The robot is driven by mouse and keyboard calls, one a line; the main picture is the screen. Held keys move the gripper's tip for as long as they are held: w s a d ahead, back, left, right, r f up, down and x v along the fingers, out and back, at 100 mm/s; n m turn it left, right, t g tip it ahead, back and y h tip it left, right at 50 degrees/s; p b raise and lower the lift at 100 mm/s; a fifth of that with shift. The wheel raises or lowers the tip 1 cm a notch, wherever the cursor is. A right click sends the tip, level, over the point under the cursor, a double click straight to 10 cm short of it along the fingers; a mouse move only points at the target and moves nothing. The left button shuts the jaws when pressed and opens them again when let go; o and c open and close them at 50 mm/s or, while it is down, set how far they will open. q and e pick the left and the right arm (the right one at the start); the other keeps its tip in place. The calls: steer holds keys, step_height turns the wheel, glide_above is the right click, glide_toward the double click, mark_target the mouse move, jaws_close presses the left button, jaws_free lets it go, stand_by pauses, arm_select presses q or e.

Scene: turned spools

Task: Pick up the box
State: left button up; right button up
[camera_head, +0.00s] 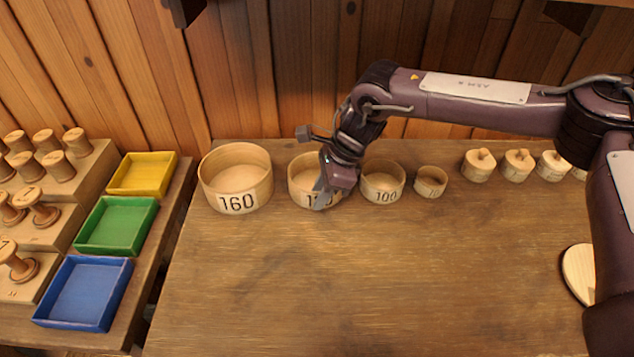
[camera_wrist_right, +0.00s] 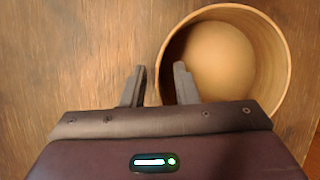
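Several round, open wooden boxes stand in a row at the back of the table: the largest box marked 160 (camera_head: 236,178), a second box (camera_head: 302,178) with its number partly hidden, a box marked 100 (camera_head: 383,182), and a smallest box (camera_head: 431,181). My right gripper (camera_head: 322,194) is at the second box, covering part of its front and rim. In the right wrist view the gripper (camera_wrist_right: 160,80) has its fingers apart, one on each side of the near wall of a round box (camera_wrist_right: 270,75) as seen from above. I cannot tell whether they touch it. My left gripper is out of view.
Wooden lidded pots (camera_head: 517,164) stand at the back right. A pale round disc (camera_head: 578,274) lies at the right edge. Yellow (camera_head: 143,174), green (camera_head: 117,225) and blue (camera_head: 84,292) trays and stepped spool racks (camera_head: 62,198) are at left. The table's (camera_head: 380,290) middle is clear.

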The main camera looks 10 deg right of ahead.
jaws_close()
steer(key=shift+r, duration=0.1)
